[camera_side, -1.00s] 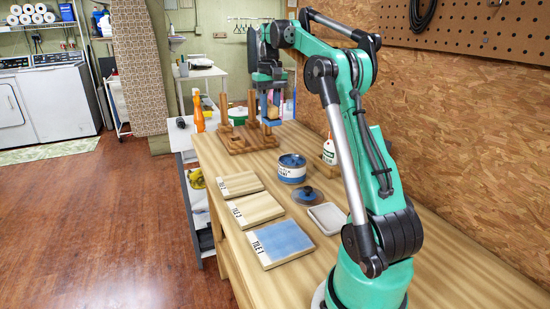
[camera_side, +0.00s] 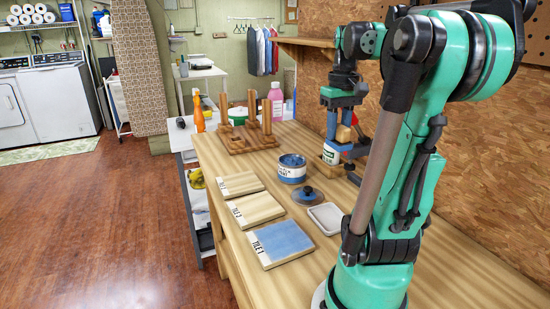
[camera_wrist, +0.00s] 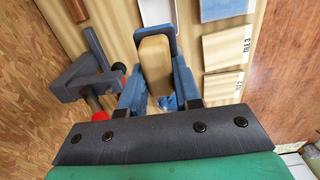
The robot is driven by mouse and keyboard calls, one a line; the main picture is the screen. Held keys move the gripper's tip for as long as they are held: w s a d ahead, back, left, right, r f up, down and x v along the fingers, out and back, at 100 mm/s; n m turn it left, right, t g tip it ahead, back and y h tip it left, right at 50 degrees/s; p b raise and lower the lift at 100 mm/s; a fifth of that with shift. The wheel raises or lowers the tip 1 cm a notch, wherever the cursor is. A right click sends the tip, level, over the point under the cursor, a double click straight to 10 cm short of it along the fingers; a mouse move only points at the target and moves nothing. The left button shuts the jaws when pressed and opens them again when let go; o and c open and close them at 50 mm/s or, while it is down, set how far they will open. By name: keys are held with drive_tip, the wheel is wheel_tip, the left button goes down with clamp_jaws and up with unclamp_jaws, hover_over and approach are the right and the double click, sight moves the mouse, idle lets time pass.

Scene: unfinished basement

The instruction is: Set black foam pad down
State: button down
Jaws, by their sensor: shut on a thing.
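My gripper (camera_side: 338,125) is above the table's right side, near the wall, with its blue fingers pointing down. It is shut on a tan block (camera_side: 343,134), which also shows between the fingers in the wrist view (camera_wrist: 155,65). In the side view the block overlaps a white bottle (camera_side: 330,156) in a wooden holder. I cannot tell the gap between them.
A wooden peg rack (camera_side: 240,140) stands at the far end. A blue-and-white pot (camera_side: 292,168), its lid (camera_side: 307,195), a pale tray (camera_side: 325,217) and three labelled tiles, one blue (camera_side: 280,243), lie nearer. A dark clamp with red parts (camera_wrist: 85,78) is beside the gripper.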

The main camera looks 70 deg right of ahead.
wheel_tip(320, 180, down, 19)
drive_tip(key=shift+r, duration=0.15)
idle(0.5)
drive_tip(key=c, duration=0.6)
unclamp_jaws()
wheel_tip(320, 180, up, 12)
drive_tip(key=w+a+n+t+h, duration=0.25)
drive_tip(key=w+a+n, duration=0.25)
drive_tip(key=w+a, duration=0.6)
drive_tip(key=w+a+n+t, duration=0.1)
drive_tip(key=a, duration=0.3)
drive_tip(key=w+a+n+t+y, duration=0.1)
drive_tip(key=w+a+t, duration=0.1)
drive_tip(key=a, duration=0.3)
drive_tip(key=w+a+n+t+y, duration=0.1)
drive_tip(key=w+a+n, duration=0.1)
drive_tip(key=a, duration=0.2)
drive_tip(key=shift+a+f+t+y, duration=0.2)
drive_tip(key=shift+a+t+y, duration=0.05)
drive_tip(key=shift+a+t, duration=0.1)
